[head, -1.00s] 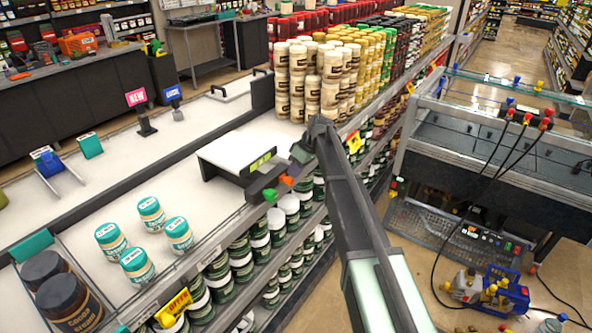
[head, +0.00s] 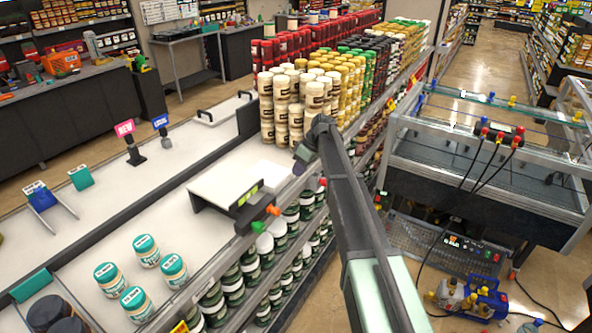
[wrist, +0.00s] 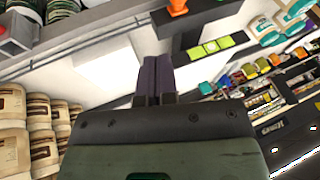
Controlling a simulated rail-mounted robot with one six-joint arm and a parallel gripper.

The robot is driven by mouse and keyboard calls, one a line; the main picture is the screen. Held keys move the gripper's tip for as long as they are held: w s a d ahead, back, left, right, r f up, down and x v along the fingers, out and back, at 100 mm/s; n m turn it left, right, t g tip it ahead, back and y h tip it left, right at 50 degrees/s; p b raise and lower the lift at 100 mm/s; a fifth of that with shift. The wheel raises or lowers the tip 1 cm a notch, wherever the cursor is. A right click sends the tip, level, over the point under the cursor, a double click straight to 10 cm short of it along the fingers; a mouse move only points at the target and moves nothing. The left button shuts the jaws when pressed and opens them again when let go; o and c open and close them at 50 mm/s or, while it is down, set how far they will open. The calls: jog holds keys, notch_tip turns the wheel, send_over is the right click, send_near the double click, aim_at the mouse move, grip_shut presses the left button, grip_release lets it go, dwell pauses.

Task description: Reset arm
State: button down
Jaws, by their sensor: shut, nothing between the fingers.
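My arm reaches up from the bottom right of the head view, over the edge of the shelf. My gripper (head: 299,166) is at its far end, beside the stacked cream jars. In the wrist view my gripper (wrist: 155,76) shows its two dark fingers pressed together, with nothing between them. It hangs above the white counter and touches nothing that I can see.
Stacked cream jars (head: 285,105) stand just behind my gripper. A white panel with a dark control box (head: 245,205) lies in front. Teal-lidded jars (head: 147,250) stand at lower left. A metal-framed cart (head: 480,165) and a blue vacuum pump (head: 487,297) are on the right.

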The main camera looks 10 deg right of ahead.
jog(key=s+a+f+m+h+b, duration=0.1)
jog(key=s+f+m+b, duration=0.2)
jog(key=s, duration=0.9)
jog(key=s+f+m+h+b, duration=0.2)
jog(key=s+f+m+b, duration=0.1)
jog(key=s, duration=0.9)
jog(key=s+a+f+m+h+b, duration=0.1)
jog(key=s+f, duration=0.4)
jog(key=s, duration=0.7)
jog(key=m+h+b, duration=0.1)
jog(key=m+b, duration=0.1)
jog(key=shift+a+f+m, duration=0.15)
jog(key=shift+a+m, duration=0.2)
jog(key=shift+m, duration=0.05)
